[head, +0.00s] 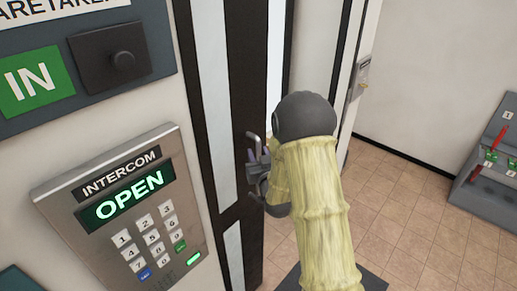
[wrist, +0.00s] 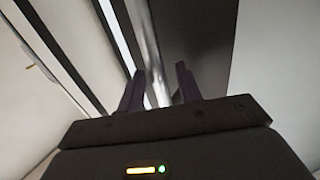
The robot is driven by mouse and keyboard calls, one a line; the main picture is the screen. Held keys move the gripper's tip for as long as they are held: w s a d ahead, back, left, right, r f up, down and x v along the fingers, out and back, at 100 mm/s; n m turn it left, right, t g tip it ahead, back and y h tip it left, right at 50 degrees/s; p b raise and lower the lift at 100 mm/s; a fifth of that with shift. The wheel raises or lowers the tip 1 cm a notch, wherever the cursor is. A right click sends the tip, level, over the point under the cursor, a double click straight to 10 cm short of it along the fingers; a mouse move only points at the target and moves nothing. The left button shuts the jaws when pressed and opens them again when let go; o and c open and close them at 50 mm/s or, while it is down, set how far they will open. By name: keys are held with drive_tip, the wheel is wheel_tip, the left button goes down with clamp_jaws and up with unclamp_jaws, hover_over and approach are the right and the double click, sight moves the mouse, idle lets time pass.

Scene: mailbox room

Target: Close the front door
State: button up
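The front door (head: 247,85) shows in the head view as a tall dark-framed panel with pale glass strips, right of the intercom wall. It looks ajar, with a bright gap beside its edge, but how far is hard to tell. A grey metal handle (head: 254,137) stands out from its dark frame. My gripper (head: 257,168) is at the handle's lower part, partly hidden by my wrist. In the wrist view, my gripper's two dark fingers (wrist: 160,70) are apart, with a shiny grey strip (wrist: 152,50) beyond and between them. Contact cannot be made out.
An intercom (head: 125,205) reading OPEN and a green IN sign (head: 35,82) are on the near left wall. A white jamb with a metal latch plate (head: 361,78) stands right of my arm. A grey box with red levers (head: 490,165) is far right. Tiled floor (head: 400,215) is clear between.

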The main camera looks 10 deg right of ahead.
drive_tip(key=shift+w, duration=0.45)
clamp_jaws()
drive_tip(key=shift+d, duration=0.15)
